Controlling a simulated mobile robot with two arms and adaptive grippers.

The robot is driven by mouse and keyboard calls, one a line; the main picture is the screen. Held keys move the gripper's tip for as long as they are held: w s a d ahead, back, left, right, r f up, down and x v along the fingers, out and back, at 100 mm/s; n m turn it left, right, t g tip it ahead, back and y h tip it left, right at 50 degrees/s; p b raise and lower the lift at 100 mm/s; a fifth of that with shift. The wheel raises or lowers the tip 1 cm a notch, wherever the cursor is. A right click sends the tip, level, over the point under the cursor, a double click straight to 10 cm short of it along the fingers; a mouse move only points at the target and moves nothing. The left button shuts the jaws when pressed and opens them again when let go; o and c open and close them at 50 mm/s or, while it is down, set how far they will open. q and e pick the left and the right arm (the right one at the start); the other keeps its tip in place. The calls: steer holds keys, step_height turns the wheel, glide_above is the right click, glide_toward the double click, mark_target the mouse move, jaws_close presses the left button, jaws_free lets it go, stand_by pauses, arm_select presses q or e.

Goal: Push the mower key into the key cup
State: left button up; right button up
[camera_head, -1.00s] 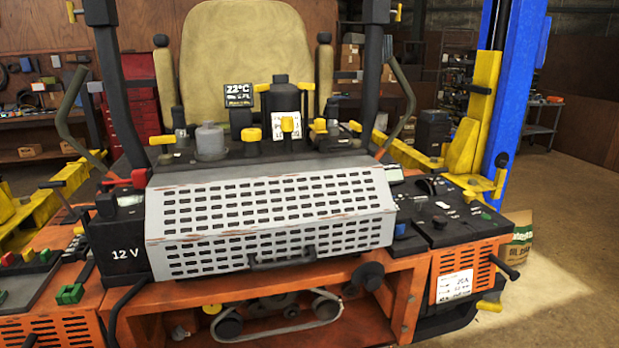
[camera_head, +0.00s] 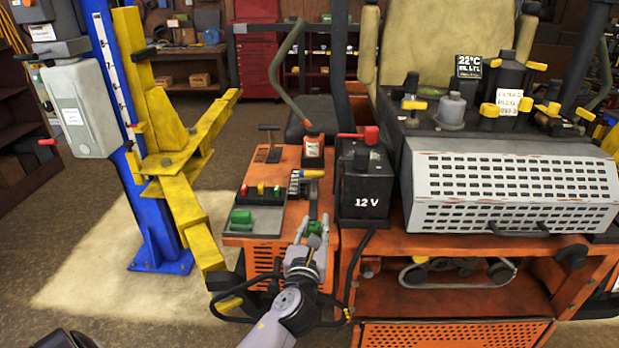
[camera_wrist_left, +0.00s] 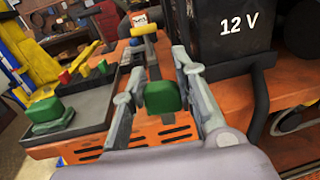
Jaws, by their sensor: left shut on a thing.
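My left gripper (camera_head: 306,240) is at the front right of the side control panel, just left of the black 12 V battery box. It is shut on a green block (camera_wrist_left: 163,97), which shows between the two fingers in the left wrist view. This block may be the mower key's head; its lower part is hidden. Another green block (camera_head: 240,218) sits in the grey tray at the panel's left, and it also shows in the left wrist view (camera_wrist_left: 55,115). I cannot make out the key cup for sure. My right gripper is not in view.
The battery box (camera_head: 362,185) stands close right of the gripper, with a black cable hanging in front. Small coloured knobs (camera_head: 261,189) and a black T-handle (camera_head: 269,140) are on the panel. A yellow lift arm (camera_head: 195,225) and blue post (camera_head: 120,130) stand left.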

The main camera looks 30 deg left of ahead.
arm_select(q)
steer(key=w+a, duration=0.1)
steer(key=w+a+r+n+y+b, duration=0.1)
steer(key=w, duration=0.1)
steer(key=w+a+g+y+b, duration=0.1)
steer(key=w+a, duration=0.1)
steer(key=shift+w+a+r, duration=0.1)
steer(key=shift+w+r, duration=0.05)
steer(key=shift+r, duration=0.15)
steer(key=shift+f+b, duration=0.6)
steer(key=shift+b, duration=0.2)
steer(key=shift+f, duration=0.1)
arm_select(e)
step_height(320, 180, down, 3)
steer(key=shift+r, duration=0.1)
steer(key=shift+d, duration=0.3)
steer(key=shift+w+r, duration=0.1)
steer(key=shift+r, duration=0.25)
arm_select(q)
steer(key=shift+f, duration=0.35)
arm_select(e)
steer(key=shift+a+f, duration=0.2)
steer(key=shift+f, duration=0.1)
arm_select(q)
steer(key=shift+f+b, duration=0.55)
steer(key=shift+f, duration=0.3)
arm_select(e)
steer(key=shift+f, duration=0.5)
